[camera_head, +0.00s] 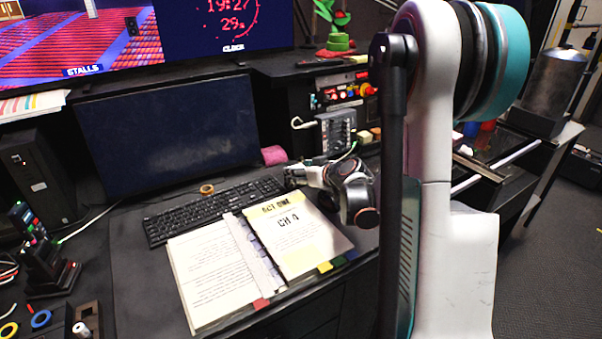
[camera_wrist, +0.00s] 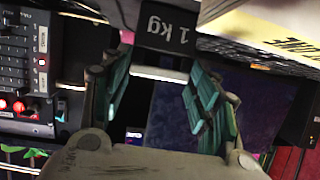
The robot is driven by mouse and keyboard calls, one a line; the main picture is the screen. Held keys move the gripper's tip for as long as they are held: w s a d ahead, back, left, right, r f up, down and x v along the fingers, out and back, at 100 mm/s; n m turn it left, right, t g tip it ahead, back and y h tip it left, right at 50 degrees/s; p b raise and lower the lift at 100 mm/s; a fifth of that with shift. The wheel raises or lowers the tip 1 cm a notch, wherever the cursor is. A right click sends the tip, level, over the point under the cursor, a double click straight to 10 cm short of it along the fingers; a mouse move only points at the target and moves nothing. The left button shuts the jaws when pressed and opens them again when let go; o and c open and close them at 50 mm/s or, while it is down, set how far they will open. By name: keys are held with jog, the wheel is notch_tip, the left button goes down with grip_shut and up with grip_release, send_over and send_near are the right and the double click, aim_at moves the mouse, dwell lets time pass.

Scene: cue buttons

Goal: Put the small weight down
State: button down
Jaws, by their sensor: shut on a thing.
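The small weight (camera_wrist: 167,30) is a dark block marked "1 kg" in the wrist view, at the top between my fingers. My gripper (camera_wrist: 160,65) has teal-padded fingers on either side and is shut on it. In the head view my gripper (camera_head: 298,176) is over the right end of the keyboard, just behind the open script. There the weight is too small and too covered by the gripper to make out clearly. I cannot tell whether it touches the desk.
The open script (camera_head: 285,235) lies in front of the keyboard (camera_head: 215,208). A monitor (camera_head: 168,130) stands at the back.

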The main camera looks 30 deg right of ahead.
jog(key=shift+f, duration=0.15)
jog(key=c, duration=0.6)
grip_release()
